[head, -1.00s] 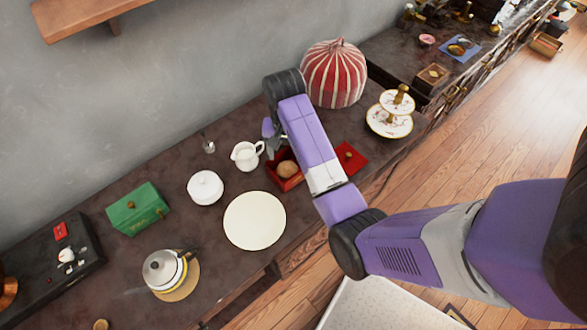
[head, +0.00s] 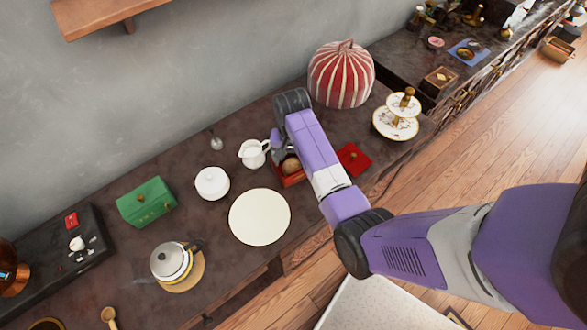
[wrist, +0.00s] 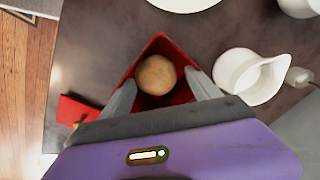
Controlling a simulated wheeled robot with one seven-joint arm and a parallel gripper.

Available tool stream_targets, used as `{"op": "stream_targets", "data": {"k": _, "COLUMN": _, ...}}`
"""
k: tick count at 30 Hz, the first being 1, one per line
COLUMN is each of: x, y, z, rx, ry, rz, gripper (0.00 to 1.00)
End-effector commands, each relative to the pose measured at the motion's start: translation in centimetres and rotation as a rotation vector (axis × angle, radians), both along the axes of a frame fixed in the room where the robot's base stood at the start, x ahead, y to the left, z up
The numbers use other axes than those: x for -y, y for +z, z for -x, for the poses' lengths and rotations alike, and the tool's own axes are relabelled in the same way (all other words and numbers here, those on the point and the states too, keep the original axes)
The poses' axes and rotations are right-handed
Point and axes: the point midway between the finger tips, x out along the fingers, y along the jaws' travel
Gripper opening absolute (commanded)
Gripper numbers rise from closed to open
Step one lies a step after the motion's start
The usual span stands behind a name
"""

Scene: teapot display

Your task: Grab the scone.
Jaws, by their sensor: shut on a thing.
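The scone (head: 291,166) is a round, light brown ball. It sits inside a small open red box (head: 291,181) on the dark counter. In the wrist view the scone (wrist: 156,75) lies between my two fingers, with red showing between it and each finger. My gripper (wrist: 160,78) is over the box, and its fingertips are at the two side walls of the red box (wrist: 160,43). It appears shut on the box rather than on the scone. The near part of the box is hidden by my gripper.
A white jug (head: 253,153) stands close left of the box, and a red lid (head: 353,159) lies to its right. A cream plate (head: 260,217), white pot (head: 211,183), striped red dome (head: 341,75) and tiered stand (head: 395,122) are nearby.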

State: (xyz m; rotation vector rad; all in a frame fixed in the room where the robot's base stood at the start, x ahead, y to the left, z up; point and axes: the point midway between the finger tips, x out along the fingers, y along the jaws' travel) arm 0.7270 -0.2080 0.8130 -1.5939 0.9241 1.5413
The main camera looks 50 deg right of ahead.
Motion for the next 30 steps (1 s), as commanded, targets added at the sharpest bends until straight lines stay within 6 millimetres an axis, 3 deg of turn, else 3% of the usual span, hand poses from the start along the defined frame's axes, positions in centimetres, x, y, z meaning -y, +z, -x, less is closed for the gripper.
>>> {"op": "stream_targets", "data": {"k": 1, "x": -0.33, "y": -3.08, "z": 1.54, "rx": -0.025, "ry": 0.002, "rz": -0.016, "gripper": 0.64}}
{"op": "stream_targets", "data": {"k": 2, "x": -0.33, "y": -3.1, "z": 1.54, "rx": -0.025, "ry": 0.002, "rz": -0.016, "gripper": 0.66}}
{"op": "stream_targets", "data": {"k": 12, "x": -0.39, "y": -3.14, "z": 1.53, "rx": -0.026, "ry": 0.004, "rz": -0.015, "gripper": 0.0}}
{"op": "stream_targets", "data": {"k": 30, "x": -0.48, "y": -2.69, "z": 1.68, "rx": -0.035, "ry": 0.003, "rz": -0.015, "gripper": 0.0}}
